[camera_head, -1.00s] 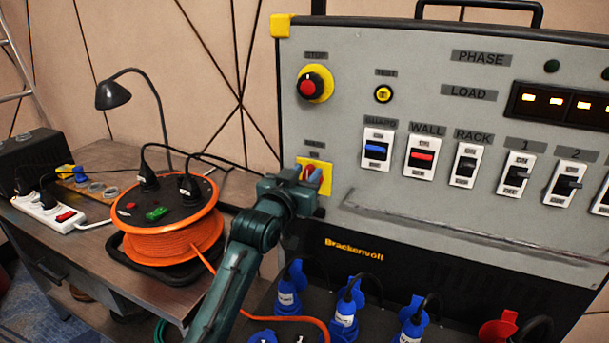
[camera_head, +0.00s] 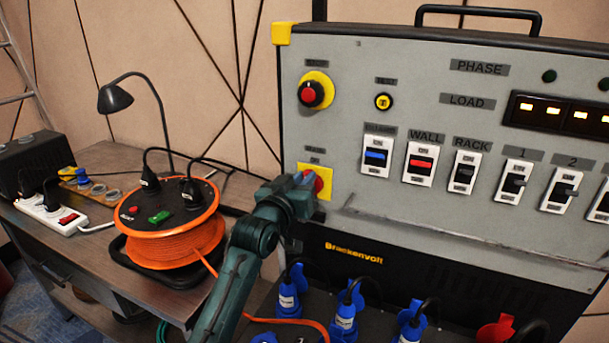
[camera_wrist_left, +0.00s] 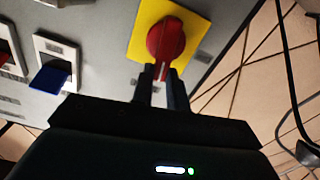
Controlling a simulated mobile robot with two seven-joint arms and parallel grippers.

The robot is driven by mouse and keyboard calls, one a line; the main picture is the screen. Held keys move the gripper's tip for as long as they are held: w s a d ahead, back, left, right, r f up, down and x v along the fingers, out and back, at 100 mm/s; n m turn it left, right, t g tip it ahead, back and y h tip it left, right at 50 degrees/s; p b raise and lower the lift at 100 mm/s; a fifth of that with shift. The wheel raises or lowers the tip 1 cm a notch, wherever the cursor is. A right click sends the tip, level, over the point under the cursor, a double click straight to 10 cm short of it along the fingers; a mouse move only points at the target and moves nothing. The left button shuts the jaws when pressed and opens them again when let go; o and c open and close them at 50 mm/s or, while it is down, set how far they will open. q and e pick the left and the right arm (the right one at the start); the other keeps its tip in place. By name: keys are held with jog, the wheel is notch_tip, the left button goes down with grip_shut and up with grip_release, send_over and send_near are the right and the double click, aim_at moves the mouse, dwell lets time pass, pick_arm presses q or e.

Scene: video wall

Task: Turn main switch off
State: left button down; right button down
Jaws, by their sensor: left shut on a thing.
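The main switch is a red rotary knob (camera_head: 319,184) on a yellow square plate (camera_head: 324,172) at the lower left of the grey panel. The knob also shows in the left wrist view (camera_wrist_left: 165,37), with its bar pointing down toward my fingers. My left gripper (camera_head: 308,181) is at the knob from the left and hides much of it in the head view. In the left wrist view, its two dark fingers (camera_wrist_left: 162,76) are close together on the lower end of the knob's bar. My right gripper is not in view.
A red stop button (camera_head: 311,94) on a yellow ring sits above. Rocker switches, including a blue one (camera_head: 376,155) and a red one (camera_head: 420,162), line the panel to the right. An orange cable reel (camera_head: 178,246) stands on the desk beside my arm. Blue plugs (camera_head: 345,317) are below.

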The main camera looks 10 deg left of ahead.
pick_arm(q)
jog(key=shift+a+r+n+p, duration=0.15)
jog(key=shift+a+n+p, duration=0.1)
jog(key=shift+n+p, duration=0.6)
jog(key=shift+w+a+f+n+p, duration=0.1)
jog(key=shift+a+f+n+p, duration=0.45)
jog(key=shift+n, duration=1.85)
jog(key=shift+w+a+f+n+p, duration=0.15)
jog(key=shift+f+n+p, duration=0.65)
jog(key=shift+n, duration=1.55)
jog(key=shift+a+f+n+p, duration=0.35)
jog(key=shift+n+p, duration=0.65)
jog(key=shift+n, duration=1.4)
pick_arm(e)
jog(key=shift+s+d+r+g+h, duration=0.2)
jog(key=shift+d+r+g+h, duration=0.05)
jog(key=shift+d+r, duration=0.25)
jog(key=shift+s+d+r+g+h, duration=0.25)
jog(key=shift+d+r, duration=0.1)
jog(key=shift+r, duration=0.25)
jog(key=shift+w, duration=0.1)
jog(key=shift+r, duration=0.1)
pick_arm(q)
jog(key=c, duration=1.4)
grip_release()
